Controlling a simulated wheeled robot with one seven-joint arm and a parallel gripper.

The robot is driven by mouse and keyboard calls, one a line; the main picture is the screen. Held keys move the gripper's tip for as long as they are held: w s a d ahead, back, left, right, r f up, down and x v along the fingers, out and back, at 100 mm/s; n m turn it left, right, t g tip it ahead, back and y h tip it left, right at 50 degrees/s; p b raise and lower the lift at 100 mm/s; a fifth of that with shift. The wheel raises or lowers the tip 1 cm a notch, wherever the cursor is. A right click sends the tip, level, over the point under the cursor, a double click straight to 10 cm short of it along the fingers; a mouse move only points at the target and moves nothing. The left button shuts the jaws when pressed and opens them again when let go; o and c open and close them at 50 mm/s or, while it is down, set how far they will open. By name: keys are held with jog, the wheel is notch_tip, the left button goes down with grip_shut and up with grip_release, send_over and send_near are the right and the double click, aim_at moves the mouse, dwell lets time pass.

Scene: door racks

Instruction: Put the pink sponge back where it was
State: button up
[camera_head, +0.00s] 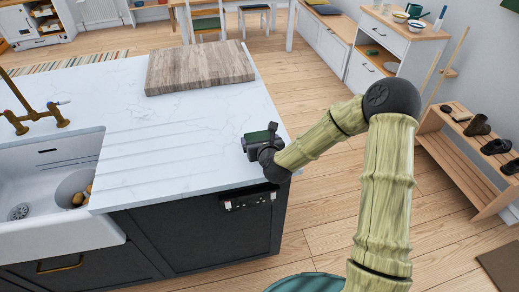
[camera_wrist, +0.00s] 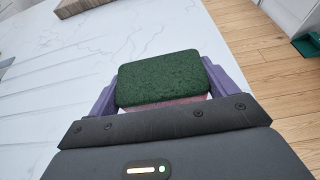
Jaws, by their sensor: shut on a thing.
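The pink sponge (camera_wrist: 165,103) shows in the wrist view, its pink body mostly hidden under a dark green scouring top (camera_wrist: 158,77). My gripper (camera_wrist: 165,88) is shut on it, with a purple finger at each side. In the head view my gripper (camera_head: 260,139) is above the right edge of the white counter (camera_head: 190,130), and the sponge is too small there to make out clearly. A small dark rack (camera_head: 248,199) hangs on the dark cabinet door, below and in front of my gripper. What it holds is hard to tell.
A wooden board (camera_head: 200,67) lies at the back of the counter. A white sink (camera_head: 50,185) with a brass tap (camera_head: 35,118) is at the left. A wooden shoe rack (camera_head: 470,165) stands at the right. The floor right of the counter is partly clear.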

jog(key=shift+f, duration=0.45)
jog(key=shift+f, duration=0.1)
jog(key=shift+f, duration=1.75)
jog(key=shift+f, duration=0.2)
jog(key=o, duration=1.2)
jog(key=shift+o, duration=0.2)
jog(key=shift+r, duration=0.1)
